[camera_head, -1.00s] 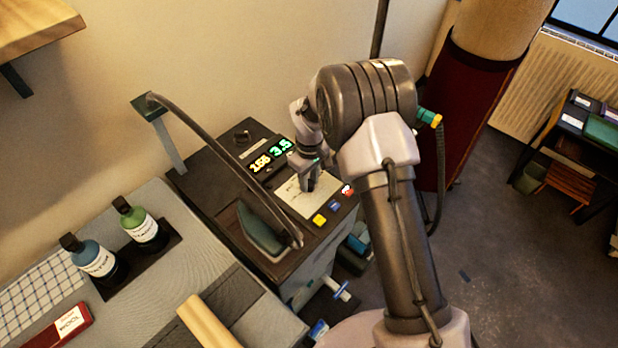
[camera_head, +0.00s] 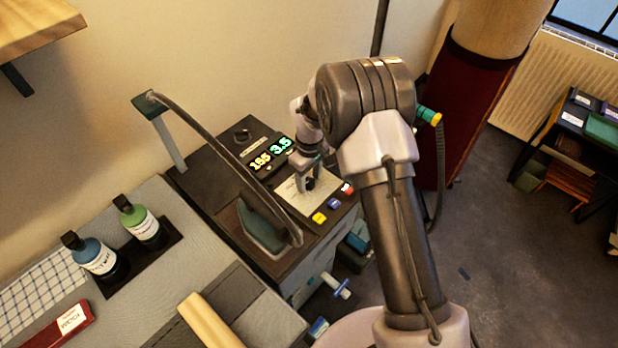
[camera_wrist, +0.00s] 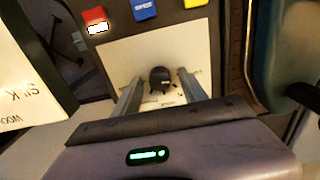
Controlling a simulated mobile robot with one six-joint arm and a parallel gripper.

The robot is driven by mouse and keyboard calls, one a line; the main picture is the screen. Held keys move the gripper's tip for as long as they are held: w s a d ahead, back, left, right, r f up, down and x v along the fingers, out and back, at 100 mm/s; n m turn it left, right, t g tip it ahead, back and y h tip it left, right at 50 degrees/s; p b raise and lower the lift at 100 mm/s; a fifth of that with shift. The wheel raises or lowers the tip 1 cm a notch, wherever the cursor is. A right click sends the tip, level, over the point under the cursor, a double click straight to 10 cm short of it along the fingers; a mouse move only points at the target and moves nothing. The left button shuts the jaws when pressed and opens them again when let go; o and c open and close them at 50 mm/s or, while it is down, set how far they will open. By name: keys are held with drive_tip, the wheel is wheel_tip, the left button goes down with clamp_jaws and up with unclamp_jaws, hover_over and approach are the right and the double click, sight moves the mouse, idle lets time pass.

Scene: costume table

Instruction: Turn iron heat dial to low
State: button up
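The heat dial is a small black knob (camera_wrist: 160,79) on a pale plate (camera_wrist: 120,61) of the iron station; it also shows in the head view (camera_head: 309,183). My gripper (camera_wrist: 160,88) is open, with one finger on each side of the knob and a visible gap to both. In the head view my gripper (camera_head: 307,184) is over the pale plate. The display (camera_head: 270,154) on the station reads about 155 in yellow and 3.5 in green. The plate's markings are too small to read.
The iron (camera_head: 262,228) rests on the station left of the plate, its cord arching above. Two bottles, green (camera_head: 145,228) and blue (camera_head: 97,259), stand on the table.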

sight(309, 180)
drive_tip(key=shift+r, duration=0.1)
wheel_tip(309, 180, up, 17)
drive_tip(key=p, duration=0.4)
drive_tip(key=shift+r, duration=0.15)
drive_tip(key=shift+w, duration=0.1)
drive_tip(key=s+d+r+m+t+y+b, duration=0.1)
drive_tip(key=s+d+r+m+b, duration=0.15)
drive_tip(key=s+r, duration=0.25)
drive_tip(key=s+d+r+m+t+b, duration=0.1)
drive_tip(key=s+d+r+m+b, duration=0.15)
drive_tip(key=s+r, duration=0.25)
drive_tip(key=s+d+f+m+t+b, duration=0.2)
drive_tip(key=s+m, duration=0.6)
drive_tip(key=s, duration=1.1)
drive_tip(key=t+b, duration=0.2)
drive_tip(key=b, duration=0.1)
drive_tip(key=shift+s+d+y, duration=0.15)
drive_tip(key=shift+s+y, duration=0.1)
drive_tip(key=shift+y, duration=0.15)
